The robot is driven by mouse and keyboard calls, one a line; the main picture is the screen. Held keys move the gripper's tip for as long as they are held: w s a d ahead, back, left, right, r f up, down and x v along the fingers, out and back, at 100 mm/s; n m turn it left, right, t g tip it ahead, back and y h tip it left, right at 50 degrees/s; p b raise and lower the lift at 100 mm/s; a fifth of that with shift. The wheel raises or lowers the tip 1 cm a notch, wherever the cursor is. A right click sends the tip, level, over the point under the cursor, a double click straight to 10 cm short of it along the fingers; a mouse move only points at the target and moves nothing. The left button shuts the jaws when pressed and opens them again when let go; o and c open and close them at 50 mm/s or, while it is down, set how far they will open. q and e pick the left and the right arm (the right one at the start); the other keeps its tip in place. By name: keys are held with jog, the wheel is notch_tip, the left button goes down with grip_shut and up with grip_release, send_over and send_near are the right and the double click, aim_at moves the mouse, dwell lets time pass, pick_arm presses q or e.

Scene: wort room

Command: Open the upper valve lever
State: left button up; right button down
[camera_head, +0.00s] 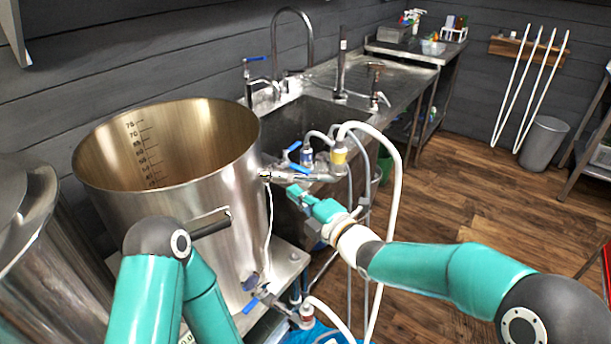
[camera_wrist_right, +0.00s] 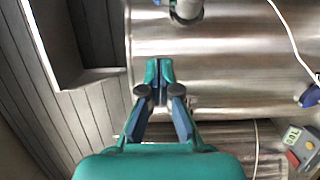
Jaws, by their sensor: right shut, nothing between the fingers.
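The steel kettle (camera_head: 170,175) stands at the left with volume marks inside. The upper valve (camera_head: 285,175) sticks out of its right side near the rim, with a blue lever (camera_head: 300,171) by it. Another blue lever (camera_head: 292,148) shows just above and behind. My right gripper (camera_head: 291,190) is shut and empty, just below the upper valve; I cannot tell whether it touches. In the right wrist view its closed fingertips (camera_wrist_right: 159,68) are in front of the kettle wall (camera_wrist_right: 220,65), below a metal fitting (camera_wrist_right: 187,10). My left arm shows at lower left, but its gripper is out of view.
A lower valve (camera_head: 265,293) with a blue lever sits near the kettle's base. White hoses (camera_head: 397,200) hang close beside my right forearm. A sink (camera_head: 300,118) and steel counter stand behind. The wooden floor (camera_head: 480,205) at right is clear.

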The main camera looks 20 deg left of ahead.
aim_at(293, 167)
jog(key=w, duration=0.1)
jog(key=w+p, duration=0.1)
jog(key=w, duration=0.1)
jog(key=w+p, duration=0.1)
jog(key=w, duration=0.1)
jog(key=shift+w+a, duration=0.2)
jog(key=shift+a, duration=0.2)
